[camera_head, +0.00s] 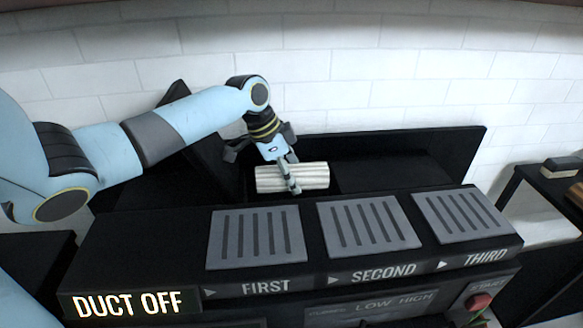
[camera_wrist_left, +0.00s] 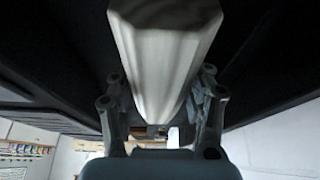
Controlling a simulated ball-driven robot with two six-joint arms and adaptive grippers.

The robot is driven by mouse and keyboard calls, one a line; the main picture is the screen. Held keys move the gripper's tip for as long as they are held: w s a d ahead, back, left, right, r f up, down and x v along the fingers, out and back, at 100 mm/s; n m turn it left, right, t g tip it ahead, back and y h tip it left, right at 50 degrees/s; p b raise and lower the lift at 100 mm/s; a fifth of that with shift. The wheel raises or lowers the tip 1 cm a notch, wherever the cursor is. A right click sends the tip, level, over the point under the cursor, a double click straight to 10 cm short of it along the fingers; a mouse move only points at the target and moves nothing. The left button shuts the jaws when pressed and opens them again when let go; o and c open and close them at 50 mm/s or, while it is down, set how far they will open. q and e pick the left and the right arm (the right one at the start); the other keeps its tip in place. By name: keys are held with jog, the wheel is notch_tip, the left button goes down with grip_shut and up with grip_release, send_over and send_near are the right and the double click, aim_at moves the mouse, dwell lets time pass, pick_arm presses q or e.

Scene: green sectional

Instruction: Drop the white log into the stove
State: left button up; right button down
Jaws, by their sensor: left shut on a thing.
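The white log (camera_head: 313,176) is pale and ribbed and lies level across the picture in the head view. My left gripper (camera_head: 290,178) is shut on it near its middle. The log also fills the upper middle of the left wrist view (camera_wrist_left: 165,50), with the gripper fingers (camera_wrist_left: 160,105) on both sides of it. The log is over the dark area behind the top of the black stove (camera_head: 130,245). I cannot tell its exact height there. My right gripper is not in view.
Three grey slotted plates are on the stove top, by the labels FIRST (camera_head: 257,240), SECOND (camera_head: 368,224) and THIRD (camera_head: 462,217). A lit DUCT OFF sign (camera_head: 130,303) and a red START button (camera_head: 479,301) are in front. A white brick wall (camera_head: 400,60) stands behind.

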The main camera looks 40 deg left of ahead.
pick_arm(q)
jog(key=o, duration=1.5)
jog(key=v, duration=1.1)
jog(key=shift+a+r, duration=0.1)
jog(key=shift+r, duration=0.1)
jog(key=shift+s+r, duration=0.1)
jog(key=shift+r, duration=0.2)
